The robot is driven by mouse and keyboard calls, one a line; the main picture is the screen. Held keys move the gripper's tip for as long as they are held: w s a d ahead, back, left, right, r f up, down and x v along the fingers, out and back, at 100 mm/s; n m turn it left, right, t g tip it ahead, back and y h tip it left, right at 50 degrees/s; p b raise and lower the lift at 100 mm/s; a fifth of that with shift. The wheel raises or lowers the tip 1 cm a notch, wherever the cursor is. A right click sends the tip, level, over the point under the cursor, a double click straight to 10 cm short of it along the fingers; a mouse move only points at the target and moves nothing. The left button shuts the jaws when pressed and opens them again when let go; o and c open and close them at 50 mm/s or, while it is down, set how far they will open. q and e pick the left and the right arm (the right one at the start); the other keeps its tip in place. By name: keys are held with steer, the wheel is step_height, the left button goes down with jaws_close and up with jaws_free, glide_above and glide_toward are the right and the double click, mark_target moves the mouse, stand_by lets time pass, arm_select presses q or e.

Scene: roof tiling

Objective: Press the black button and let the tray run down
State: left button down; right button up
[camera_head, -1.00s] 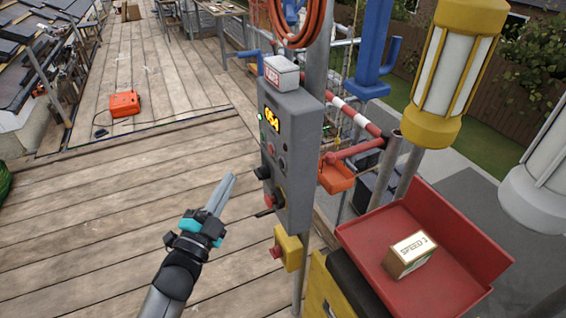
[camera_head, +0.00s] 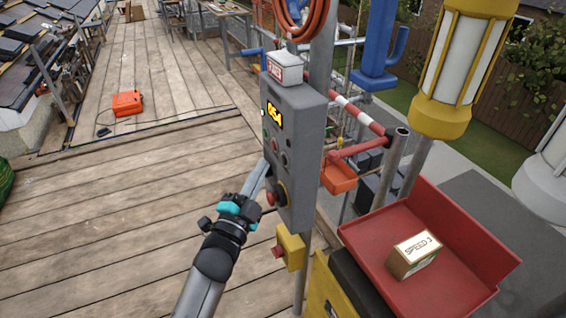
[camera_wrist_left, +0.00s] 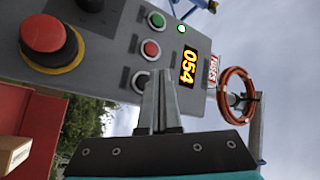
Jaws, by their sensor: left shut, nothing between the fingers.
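The grey control box (camera_head: 297,150) stands on a pole, its face turned left. In the left wrist view its face (camera_wrist_left: 112,50) carries a green button (camera_wrist_left: 157,19), a red button (camera_wrist_left: 150,49), a dark-centred button (camera_wrist_left: 140,80) and a big red mushroom button (camera_wrist_left: 43,34). My left gripper (camera_head: 263,164) is shut and empty, its tips close before the box face. In the wrist view its fingers (camera_wrist_left: 158,78) partly cover the dark button; I cannot tell whether they touch it. A red tray (camera_head: 465,225) holds a carton (camera_head: 413,254) marked SPEED 3. My right gripper is out of view.
A yellow-caged lamp (camera_head: 455,65) and an orange hose (camera_head: 291,22) are near.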

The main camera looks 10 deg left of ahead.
mark_target(284, 160)
arm_select(q)
steer(key=shift+w+d, duration=0.5)
steer(key=shift+d, duration=0.25)
stand_by(1.6)
steer(key=shift+w+d, duration=0.2)
steer(key=shift+d, duration=0.15)
